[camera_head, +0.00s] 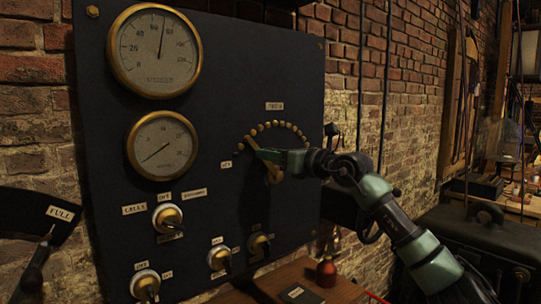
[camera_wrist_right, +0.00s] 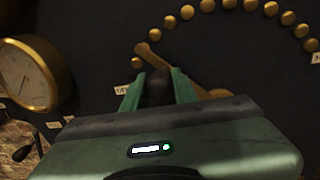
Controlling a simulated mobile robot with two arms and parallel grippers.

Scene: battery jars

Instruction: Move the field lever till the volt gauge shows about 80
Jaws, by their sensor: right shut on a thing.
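The large brass-rimmed volt gauge (camera_head: 148,66) is at the top left of the dark panel. Its needle points up and slightly right, past the 40 mark; the exact value is hard to read. The brass field lever (camera_head: 273,174) sits below an arc of brass studs (camera_head: 275,125). In the wrist view the lever (camera_wrist_right: 148,56) reaches toward the arc's left end. My right gripper (camera_head: 262,155) is shut on the lever's dark handle, which shows between its fingers in the wrist view (camera_wrist_right: 158,86). My left gripper is out of view.
A smaller gauge (camera_head: 160,143) is below the volt gauge and partly shows in the wrist view (camera_wrist_right: 30,75). Several knob switches (camera_head: 167,216) line the lower panel. A wooden box (camera_head: 330,289) with a red-topped object (camera_head: 326,272) stands below. A dark case (camera_head: 480,240) is at right.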

